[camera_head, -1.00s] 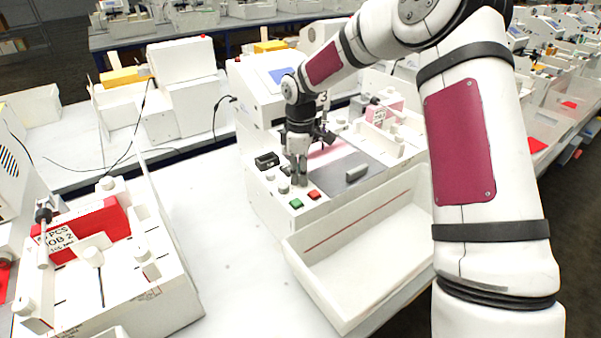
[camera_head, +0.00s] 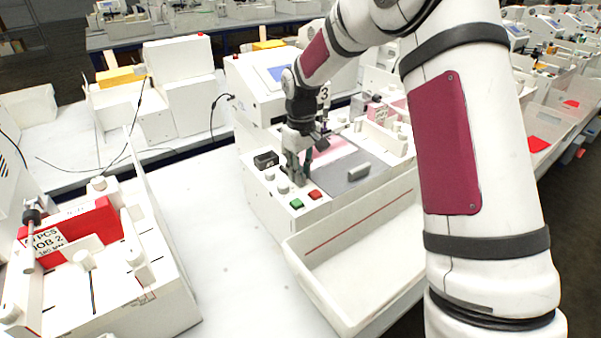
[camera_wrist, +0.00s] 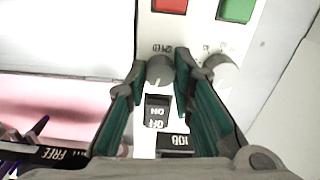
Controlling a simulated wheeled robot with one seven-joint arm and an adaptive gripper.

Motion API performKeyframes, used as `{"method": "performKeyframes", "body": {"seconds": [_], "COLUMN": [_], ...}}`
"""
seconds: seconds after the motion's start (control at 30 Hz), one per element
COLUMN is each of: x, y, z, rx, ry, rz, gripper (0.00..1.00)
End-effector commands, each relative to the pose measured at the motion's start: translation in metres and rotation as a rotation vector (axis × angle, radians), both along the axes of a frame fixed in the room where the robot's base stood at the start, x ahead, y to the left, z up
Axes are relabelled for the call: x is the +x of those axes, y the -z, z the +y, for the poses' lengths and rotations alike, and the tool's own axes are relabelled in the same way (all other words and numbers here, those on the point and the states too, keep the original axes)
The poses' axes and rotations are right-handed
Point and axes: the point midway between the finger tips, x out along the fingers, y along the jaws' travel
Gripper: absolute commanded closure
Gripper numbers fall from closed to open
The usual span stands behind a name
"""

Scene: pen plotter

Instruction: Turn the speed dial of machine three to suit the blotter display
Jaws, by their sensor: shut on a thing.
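Machine three (camera_head: 262,207) is a white cabinet with a "3" on its upright part. Its speed dial (camera_wrist: 160,71), a small grey knob marked SPEED, sits between my two fingertips in the wrist view. My gripper (camera_head: 295,176) points down over the front left of the panel and is shut on this dial. The dial's pointer and scale are mostly hidden by the fingers. The pink blotter (camera_wrist: 60,98) lies beside the panel in the wrist view. A dark strip reading FREE (camera_wrist: 62,155) is partly visible beside it.
A second knob (camera_wrist: 217,73) stands right beside one finger. Red (camera_head: 315,194) and green (camera_head: 297,203) buttons, an ON/OFF switch (camera_wrist: 157,111) and a JOB display (camera_wrist: 176,142) are close by. An empty white tray (camera_head: 345,270) is in front.

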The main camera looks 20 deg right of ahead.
Motion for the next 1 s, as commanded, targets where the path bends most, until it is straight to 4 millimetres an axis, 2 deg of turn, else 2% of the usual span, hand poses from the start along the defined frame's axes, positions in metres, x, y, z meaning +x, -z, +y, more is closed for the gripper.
{"method": "performKeyframes", "body": {"seconds": [0.3,0.73,0.77,0.8,1.0], "x": [0.0003,0.0002,0.0002,0.0002,0.0001], "y": [-0.0005,-0.0007,-0.0007,-0.0007,-0.0004], "z": [0.0003,0.0004,0.0004,0.0004,0.0003], "rx": [0.0,0.0,0.0,0.0,0.0], "ry": [0.089,0.097,0.097,0.097,0.097], "rz": [-0.001,-0.001,-0.001,-0.001,-0.001], "gripper": [1.0,1.0,0.73,0.69,0.69]}}
